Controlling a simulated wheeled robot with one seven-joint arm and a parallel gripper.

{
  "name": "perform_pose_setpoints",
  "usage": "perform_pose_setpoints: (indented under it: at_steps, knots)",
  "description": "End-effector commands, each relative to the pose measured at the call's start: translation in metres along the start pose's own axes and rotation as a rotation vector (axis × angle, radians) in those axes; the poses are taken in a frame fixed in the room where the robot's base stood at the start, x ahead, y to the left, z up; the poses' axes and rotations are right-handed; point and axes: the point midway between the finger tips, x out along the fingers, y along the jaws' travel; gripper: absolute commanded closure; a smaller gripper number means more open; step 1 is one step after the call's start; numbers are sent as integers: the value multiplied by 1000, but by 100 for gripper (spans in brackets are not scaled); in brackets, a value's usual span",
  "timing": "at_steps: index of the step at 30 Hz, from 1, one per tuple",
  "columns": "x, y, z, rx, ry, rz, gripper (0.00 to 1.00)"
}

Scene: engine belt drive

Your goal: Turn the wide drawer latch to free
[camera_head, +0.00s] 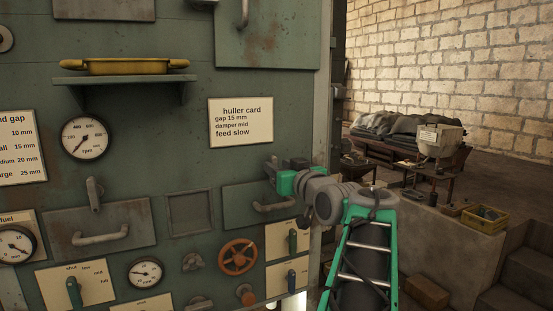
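A drawer (60,228) on the left of the green panel has a bar handle (100,237). A grey lever latch (94,193) stands upright above it, its lower end at the drawer's top edge. A second drawer (238,208) on the right has its own bar handle (274,207). Any latch there is hidden or merges with the grey fingers. I cannot tell whether the fingers touch or hold anything.
A shelf (125,80) with a yellow tray (125,66) sticks out at upper left. A red handwheel (238,257) and small levers (292,241) lie below the right drawer. A framed square plate (190,213) sits between the drawers. Open floor and a cluttered bench are at right.

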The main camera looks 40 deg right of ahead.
Motion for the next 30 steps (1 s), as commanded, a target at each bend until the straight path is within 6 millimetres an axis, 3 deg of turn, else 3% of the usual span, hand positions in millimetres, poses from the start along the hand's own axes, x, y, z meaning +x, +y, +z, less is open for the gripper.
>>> perform_pose_setpoints:
  at_steps: [4, 11, 25, 30]
  knots:
    - [15, 0, -1, -1, 0, 0, 63]
    - [16, 2, 0, -1, 0, 5, 63]
    - [16, 2, 0, -1, -1, 5, 100]
    - [16, 2, 0, -1, -1, 5, 100]
